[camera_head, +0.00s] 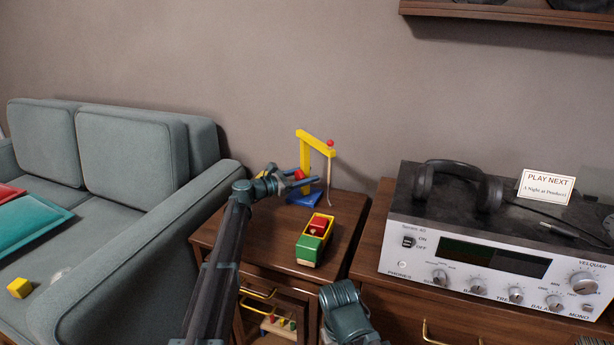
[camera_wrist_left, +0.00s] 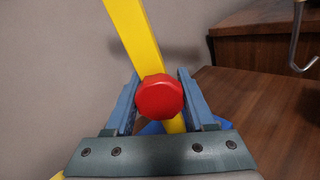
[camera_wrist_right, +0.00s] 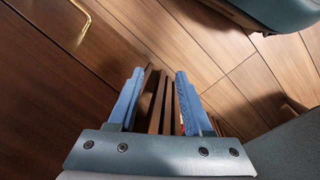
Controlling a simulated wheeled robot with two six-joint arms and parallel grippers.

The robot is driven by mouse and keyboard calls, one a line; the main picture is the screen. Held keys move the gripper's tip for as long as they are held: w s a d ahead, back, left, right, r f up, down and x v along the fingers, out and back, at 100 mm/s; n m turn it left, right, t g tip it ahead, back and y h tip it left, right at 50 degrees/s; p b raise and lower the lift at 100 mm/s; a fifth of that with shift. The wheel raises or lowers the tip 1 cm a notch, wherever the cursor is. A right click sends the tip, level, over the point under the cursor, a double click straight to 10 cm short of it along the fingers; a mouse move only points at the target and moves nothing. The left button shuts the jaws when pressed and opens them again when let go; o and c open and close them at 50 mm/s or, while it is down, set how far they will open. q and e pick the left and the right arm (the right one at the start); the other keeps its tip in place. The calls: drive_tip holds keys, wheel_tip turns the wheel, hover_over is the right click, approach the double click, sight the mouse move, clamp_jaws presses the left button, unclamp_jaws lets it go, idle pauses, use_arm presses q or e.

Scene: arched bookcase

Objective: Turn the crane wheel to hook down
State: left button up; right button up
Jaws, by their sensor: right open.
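The toy crane (camera_head: 318,143) has a yellow post and arm on a blue base (camera_head: 304,197). It stands at the back of the small wooden cabinet. Its red wheel (camera_head: 299,175) is on the post and appears large in the left wrist view (camera_wrist_left: 159,97). The grey hook (camera_head: 329,195) hangs low from the arm tip, and it also shows in the left wrist view (camera_wrist_left: 297,50). My left gripper (camera_head: 302,178) is open, with one finger on each side of the wheel; I cannot tell whether they touch it. My right gripper (camera_wrist_right: 158,72) is open and empty, away from the crane.
A green and yellow toy truck (camera_head: 314,240) with a red load stands on the cabinet in front of the crane. A stereo amplifier (camera_head: 490,275) with headphones (camera_head: 455,182) is to the right. A grey sofa (camera_head: 130,160) is to the left, with a yellow block (camera_head: 19,288) on it.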

use_arm(q)
drive_tip(key=o, duration=0.4)
drive_tip(key=v, duration=1.4)
